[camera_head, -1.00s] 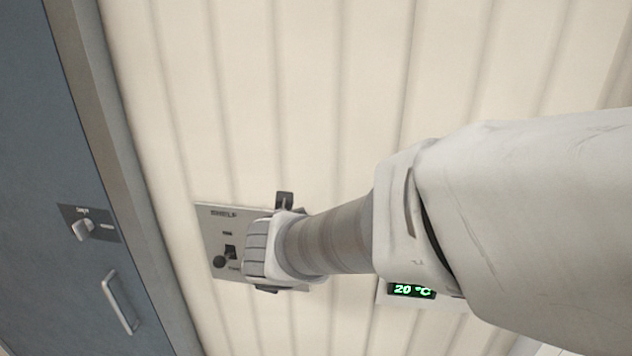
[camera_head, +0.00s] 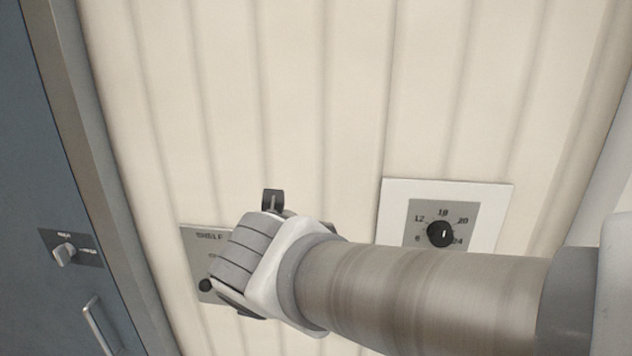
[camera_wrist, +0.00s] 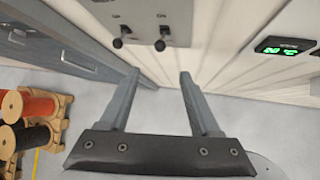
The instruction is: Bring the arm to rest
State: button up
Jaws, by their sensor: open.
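My gripper (camera_wrist: 158,85) is open in the wrist view, with nothing between its two grey fingers. In the head view my gripper (camera_head: 262,205) is mostly hidden behind my own wrist, in front of the shelf switch panel (camera_head: 197,243). The wrist view shows this panel (camera_wrist: 150,10) beyond the fingertips, with two dark toggle levers, one at left (camera_wrist: 118,43) and one at right (camera_wrist: 160,45). The fingers look apart from both levers. In the head view one dark knob (camera_head: 205,285) shows beside my wrist.
A white thermostat with a dial (camera_head: 440,234) is on the ribbed wall (camera_head: 330,100), right of my wrist. A blue-grey door (camera_head: 30,150) with a latch (camera_head: 65,252) and handle (camera_head: 100,325) is at left. Cable reels (camera_wrist: 35,105) stand on a wooden pallet (camera_wrist: 60,105).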

jog(key=shift+d, duration=0.1)
jog(key=s+d+f+m+h+b, duration=0.1)
jog(key=s+d+f+m+b, duration=0.1)
jog(key=d+m, duration=0.5)
jog(key=s+d+f+m+g+b, duration=0.1)
jog(key=d+m, duration=0.7)
jog(key=m, duration=0.8)
jog(key=s+d+f+m+g+h+b, duration=0.1)
jog(key=s+d+f+m+b, duration=0.3)
jog(key=d+m, duration=0.4)
jog(key=s+m, duration=0.1)
jog(key=m, duration=0.3)
jog(key=shift+d+f+h, duration=0.25)
jog(key=shift+f+h, duration=0.05)
jog(key=shift+f, duration=0.05)
jog(key=shift+c, duration=1.1)
jog(key=shift+a, duration=0.2)
